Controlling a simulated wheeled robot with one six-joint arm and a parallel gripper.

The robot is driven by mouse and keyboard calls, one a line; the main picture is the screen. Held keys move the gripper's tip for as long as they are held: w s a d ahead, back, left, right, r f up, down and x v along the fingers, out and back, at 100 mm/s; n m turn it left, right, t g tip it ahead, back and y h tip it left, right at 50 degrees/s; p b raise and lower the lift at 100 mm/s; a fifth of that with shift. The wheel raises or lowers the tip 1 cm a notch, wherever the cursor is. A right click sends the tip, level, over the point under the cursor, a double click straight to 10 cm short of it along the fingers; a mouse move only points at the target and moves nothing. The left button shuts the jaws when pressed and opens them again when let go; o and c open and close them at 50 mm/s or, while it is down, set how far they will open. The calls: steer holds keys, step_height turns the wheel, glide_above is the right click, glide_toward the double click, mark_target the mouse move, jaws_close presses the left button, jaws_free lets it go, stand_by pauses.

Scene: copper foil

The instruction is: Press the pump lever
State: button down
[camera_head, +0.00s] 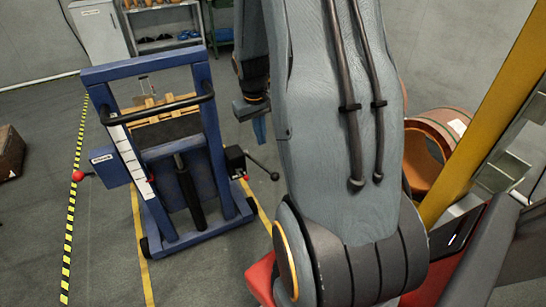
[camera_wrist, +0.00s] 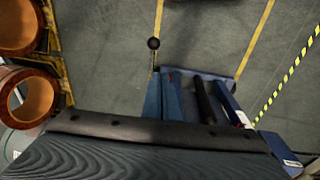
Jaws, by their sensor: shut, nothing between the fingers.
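The pump lever (camera_head: 261,167) is a thin dark rod with a round black knob, sticking out at the right side of a blue wheeled lift (camera_head: 172,236). In the wrist view the lever's knob (camera_wrist: 153,43) shows at top centre, with its rod running down. My gripper (camera_head: 260,128) is shut and empty. In the head view it hangs beside the lift's right post, above the lever and apart from it in the picture. The blue shape low in the wrist view seems to be its fingers (camera_wrist: 164,95); the lever's lower end is hidden near there.
Copper foil rolls (camera_head: 455,128) stand at the right, beside a yellow post (camera_head: 486,110). A grey cabinet (camera_head: 100,32) and a shelf are behind. The floor right of the lift is open near the lever.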

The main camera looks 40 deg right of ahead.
steer(key=shift+w+d, duration=0.1)
steer(key=shift+d, duration=0.3)
steer(key=shift+f, duration=0.15)
steer(key=p, duration=0.3)
glide_above(271, 174)
step_height(271, 174, down, 12)
steer(key=shift+w+d+f, duration=0.1)
steer(key=shift+f, duration=0.4)
